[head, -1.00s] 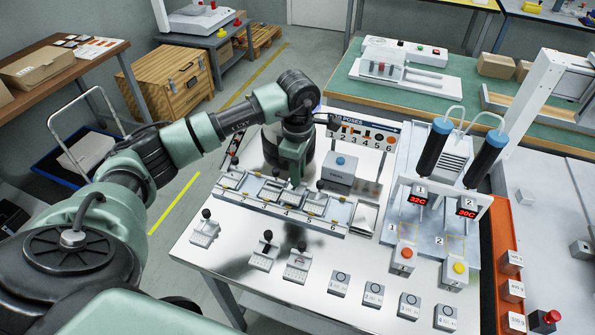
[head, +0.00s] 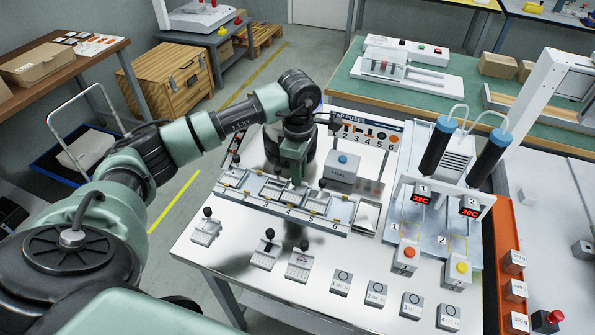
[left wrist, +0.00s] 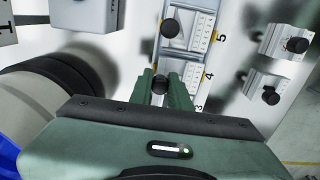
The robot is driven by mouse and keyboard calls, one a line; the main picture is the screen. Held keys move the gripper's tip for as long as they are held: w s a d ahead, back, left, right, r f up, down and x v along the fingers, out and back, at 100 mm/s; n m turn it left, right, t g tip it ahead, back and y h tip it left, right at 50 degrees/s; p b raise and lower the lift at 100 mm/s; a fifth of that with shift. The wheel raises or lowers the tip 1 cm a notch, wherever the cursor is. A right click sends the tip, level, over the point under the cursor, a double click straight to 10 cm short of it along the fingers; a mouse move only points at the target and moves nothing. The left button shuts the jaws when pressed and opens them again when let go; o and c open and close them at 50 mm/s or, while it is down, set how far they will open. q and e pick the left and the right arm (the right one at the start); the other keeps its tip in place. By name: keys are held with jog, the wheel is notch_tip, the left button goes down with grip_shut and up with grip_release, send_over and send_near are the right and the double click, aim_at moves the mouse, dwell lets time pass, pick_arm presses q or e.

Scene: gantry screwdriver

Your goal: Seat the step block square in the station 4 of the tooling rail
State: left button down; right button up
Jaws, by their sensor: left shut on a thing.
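The tooling rail (head: 230,197) runs along the back of the white table, with numbered stations; it also shows in the left wrist view (left wrist: 190,62). My left gripper (head: 296,181) points down over the rail near the station marked 4. In the left wrist view my left gripper (left wrist: 162,84) is shut, with a black ball knob (left wrist: 160,85) between its fingers. I take this as the step block's knob; its body is hidden by the fingers, so I cannot tell whether it sits square. My right gripper is not in view.
Another knobbed block (left wrist: 171,27) stands in the rail near the 5 mark. Knobbed blocks (head: 205,231) (head: 299,270) stand on the table in front. A grey box with a blue button (head: 341,172) stands close behind the rail.

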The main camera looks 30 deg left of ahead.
pick_arm(q)
jog(key=c, duration=1.3)
grip_release()
jog(key=shift+f, duration=0.3)
jog(key=shift+o, duration=0.2)
jog(key=shift+f, duration=0.1)
notch_tip(320, 180, up, 8)
jog(key=p, duration=0.5)
jog(key=shift+a+f, duration=0.1)
jog(key=shift+f, duration=0.05)
jog(key=shift+s+r, duration=0.1)
jog(key=shift+r, duration=0.35)
jog(key=shift+f, duration=0.1)
